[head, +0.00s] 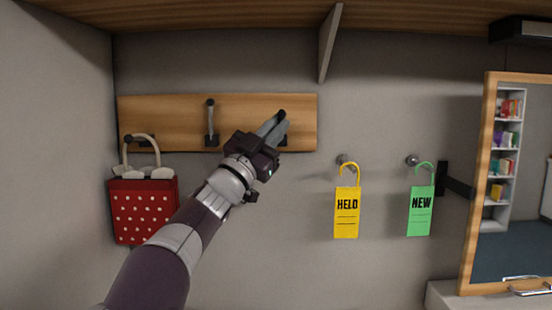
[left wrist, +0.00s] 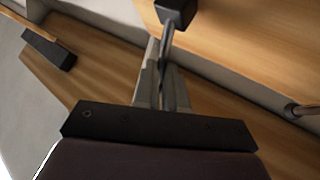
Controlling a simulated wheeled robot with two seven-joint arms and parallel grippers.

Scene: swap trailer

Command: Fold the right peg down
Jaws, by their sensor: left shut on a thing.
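The right peg (head: 283,141) is on a wooden wall board (head: 180,102), mostly hidden behind my left gripper (head: 274,126). In the left wrist view, the left gripper (left wrist: 163,88) is shut on a thin grey rod of the right peg (left wrist: 166,50), with a black block (left wrist: 176,12) at the rod's far end. A dark end shows just past the fingertips in the head view. The peg's exact angle is hard to tell. My right gripper is in neither view.
The middle peg (head: 210,118) stands upright on the board. A red dotted bag (head: 144,208) hangs at the left peg. A yellow HELD tag (head: 346,213) and a green NEW tag (head: 421,211) hang to the right. A bracket (head: 329,42) and shelf are above.

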